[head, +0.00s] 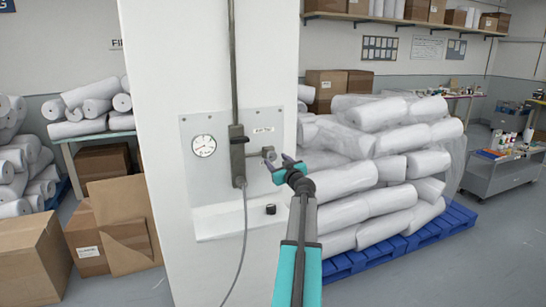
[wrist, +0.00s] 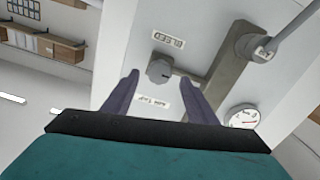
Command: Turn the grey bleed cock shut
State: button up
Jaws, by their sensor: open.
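The grey bleed cock (head: 268,152) sticks out from the pale panel on the white pillar, just right of the dark valve body (head: 238,158). In the wrist view the two fingertips (wrist: 158,77) straddle the knob in the picture. I cannot tell whether they touch it.
A round gauge (head: 204,145) sits left on the panel. A ledge (head: 235,224) juts out below, with a small black item (head: 270,209). A cable (head: 243,240) hangs from the valve body. Wrapped rolls (head: 385,170) on a blue pallet (head: 400,243) stand at right.

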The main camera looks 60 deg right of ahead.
aim_at(273, 157)
jog(key=shift+p+x, duration=0.7)
jog(key=shift+x, duration=1.2)
jog(key=shift+c, duration=0.3)
jog(key=c, duration=1)
